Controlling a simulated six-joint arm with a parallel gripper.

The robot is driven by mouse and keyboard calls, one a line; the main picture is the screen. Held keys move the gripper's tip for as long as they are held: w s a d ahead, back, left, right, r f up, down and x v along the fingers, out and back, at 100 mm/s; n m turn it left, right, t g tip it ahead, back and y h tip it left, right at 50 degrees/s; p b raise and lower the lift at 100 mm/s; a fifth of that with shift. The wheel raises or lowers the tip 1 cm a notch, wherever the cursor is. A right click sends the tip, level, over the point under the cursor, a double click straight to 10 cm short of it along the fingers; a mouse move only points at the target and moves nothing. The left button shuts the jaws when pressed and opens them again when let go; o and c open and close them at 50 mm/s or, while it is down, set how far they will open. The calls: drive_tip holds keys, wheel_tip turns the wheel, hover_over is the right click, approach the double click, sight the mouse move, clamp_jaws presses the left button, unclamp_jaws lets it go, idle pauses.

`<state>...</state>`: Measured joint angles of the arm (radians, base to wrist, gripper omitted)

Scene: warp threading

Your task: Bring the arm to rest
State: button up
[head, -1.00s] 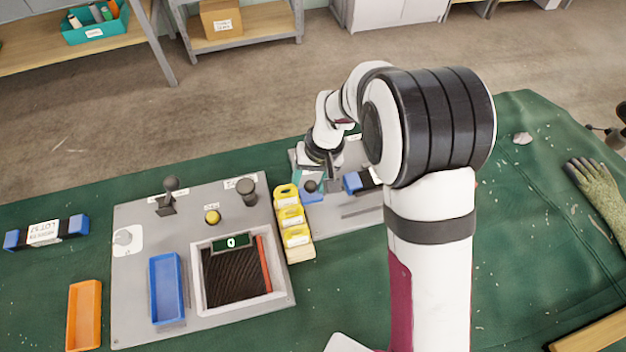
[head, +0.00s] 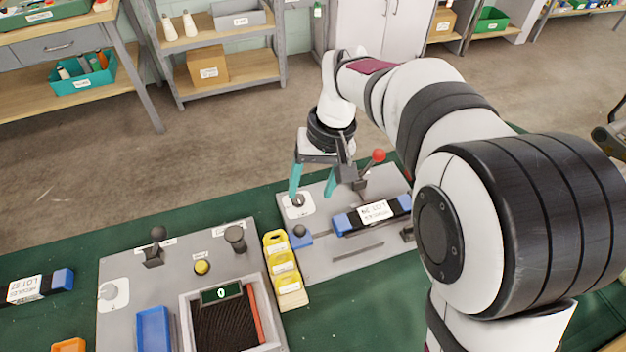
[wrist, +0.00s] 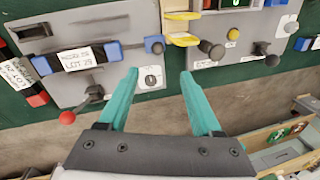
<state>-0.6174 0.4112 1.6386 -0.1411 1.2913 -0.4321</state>
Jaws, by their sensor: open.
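My gripper (head: 312,190) is open and empty, with teal fingers spread apart. In the head view it hangs above the back edge of the right grey panel (head: 345,258). The wrist view shows the two fingers (wrist: 158,100) with a white-labelled dial (wrist: 151,79) beyond the gap between them. A black cartridge with blue ends (head: 372,214) lies on the right panel; its label also shows in the wrist view (wrist: 85,58). A red-knobbed lever (head: 378,157) stands close to the right of the gripper. My arm bends over the right side of the table.
Yellow labelled tags (head: 283,266) stand in a row between the panels. The left panel (head: 130,258) carries a black lever (head: 157,240), a yellow button (head: 202,267), a dark knob (head: 235,236) and a blue tray (head: 152,328). Another cartridge (head: 40,287) lies at far left. Shelves stand behind.

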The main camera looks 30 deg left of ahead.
drive_tip(key=shift+d+r, duration=0.1)
drive_tip(key=shift+r, duration=0.4)
drive_tip(key=s+d+r+m, duration=0.2)
drive_tip(key=d, duration=0.4)
drive_tip(key=s+d+r+m, duration=0.2)
drive_tip(key=d+m, duration=0.1)
drive_tip(key=d, duration=0.3)
drive_tip(key=s+d+f+m+t, duration=0.1)
drive_tip(key=s+d+f+m, duration=0.2)
drive_tip(key=s+d+m, duration=0.4)
drive_tip(key=s+d, duration=0.4)
drive_tip(key=s, duration=0.3)
drive_tip(key=shift+d, duration=0.35)
